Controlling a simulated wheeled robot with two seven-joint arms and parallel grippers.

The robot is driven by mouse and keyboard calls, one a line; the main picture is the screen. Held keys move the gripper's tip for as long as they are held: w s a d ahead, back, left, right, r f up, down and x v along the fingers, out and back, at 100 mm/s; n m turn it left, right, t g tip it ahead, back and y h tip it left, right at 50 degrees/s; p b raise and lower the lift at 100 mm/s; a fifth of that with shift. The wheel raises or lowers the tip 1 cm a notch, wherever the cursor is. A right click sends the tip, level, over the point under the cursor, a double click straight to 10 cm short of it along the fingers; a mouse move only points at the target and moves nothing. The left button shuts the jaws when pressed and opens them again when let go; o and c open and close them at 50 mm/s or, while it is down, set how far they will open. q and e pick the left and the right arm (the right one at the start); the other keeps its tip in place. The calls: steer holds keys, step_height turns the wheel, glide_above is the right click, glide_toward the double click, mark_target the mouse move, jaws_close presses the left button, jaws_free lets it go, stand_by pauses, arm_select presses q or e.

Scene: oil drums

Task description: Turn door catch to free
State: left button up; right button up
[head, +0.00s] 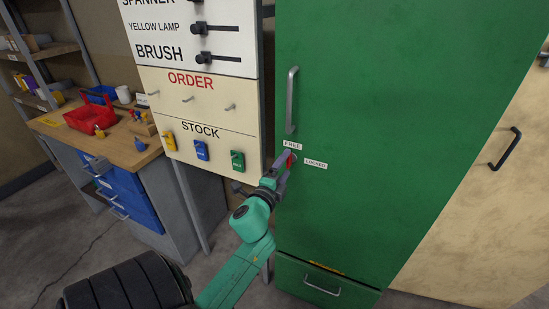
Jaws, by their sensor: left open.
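The door catch (291,160) is a small red piece on the left edge of the tall green cabinet door (390,120). A FREE label (292,145) sits above it and a LOCKED label (316,164) to its right. My left gripper (286,163) is at the catch, with its open fingers close around it. The fingers partly hide the catch, so I cannot tell which label it points to or whether they touch it. My right gripper is not in view.
A vertical grey handle (292,100) is on the door above the catch. A board with ORDER and STOCK rows (200,105) stands close on the left. A workbench (125,153) with a red tote (88,117) is farther left. A green drawer (325,284) is below.

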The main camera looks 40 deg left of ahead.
arm_select(q)
steer(key=b+v, duration=0.3)
steer(key=v, duration=1)
steer(key=shift+b, duration=0.35)
